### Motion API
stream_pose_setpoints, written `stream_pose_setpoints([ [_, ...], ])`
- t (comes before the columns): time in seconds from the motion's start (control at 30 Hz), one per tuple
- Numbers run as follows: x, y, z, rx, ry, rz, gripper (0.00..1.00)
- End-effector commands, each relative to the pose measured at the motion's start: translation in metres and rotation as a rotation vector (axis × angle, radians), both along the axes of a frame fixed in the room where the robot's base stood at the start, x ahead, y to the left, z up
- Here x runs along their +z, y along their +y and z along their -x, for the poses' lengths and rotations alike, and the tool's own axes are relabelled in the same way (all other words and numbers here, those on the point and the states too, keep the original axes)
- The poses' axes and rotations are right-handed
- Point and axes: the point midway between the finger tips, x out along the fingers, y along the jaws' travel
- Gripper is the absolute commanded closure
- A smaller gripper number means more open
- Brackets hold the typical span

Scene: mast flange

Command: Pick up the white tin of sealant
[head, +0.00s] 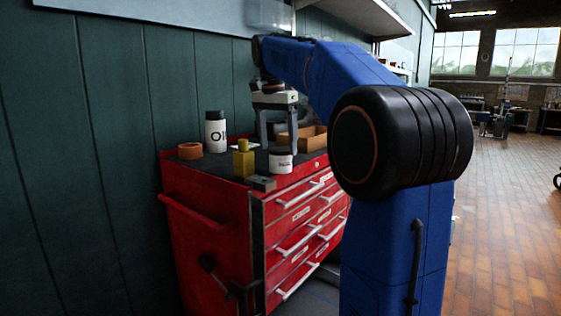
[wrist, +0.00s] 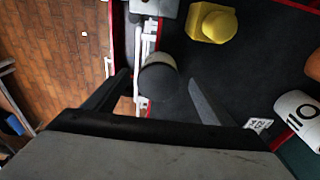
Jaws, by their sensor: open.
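The white tin of sealant (head: 281,160) stands upright on the dark mat on top of a red tool chest, near its front edge. In the wrist view the tin (wrist: 158,80) shows its dark grey lid and lies between the lines of my two fingers, touching neither as far as I can see. My gripper (head: 278,149) is open, fingers pointing down, just over and around the tin's upper part in the head view. Its fingers also show in the wrist view (wrist: 158,77). How far the fingertips reach down beside the tin is unclear.
On the red chest (head: 210,207) stand a yellow block-like item (head: 243,161), a grey metal block (head: 262,184), a white bottle (head: 215,133), an orange ring (head: 190,151) and a brown tray (head: 312,136) behind. A small label (wrist: 258,124) lies on the mat. A shelf hangs above.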

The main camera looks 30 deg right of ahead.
Motion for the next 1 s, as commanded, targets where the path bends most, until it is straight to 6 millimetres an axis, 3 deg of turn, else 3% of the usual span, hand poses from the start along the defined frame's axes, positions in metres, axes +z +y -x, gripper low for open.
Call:
stream_pose_setpoints([
  [0.47, -0.048, -0.012, -0.003, 0.001, 0.001, -0.001, 0.23],
  [0.77, -0.053, -0.012, -0.003, 0.001, 0.001, -0.001, 0.23],
  [0.8, -0.053, -0.012, -0.004, 0.001, 0.001, -0.001, 0.26],
  [0.87, -0.053, -0.012, -0.004, 0.001, 0.001, -0.001, 0.40],
  [1.0, -0.053, -0.012, -0.004, 0.001, 0.001, -0.001, 0.73],
])
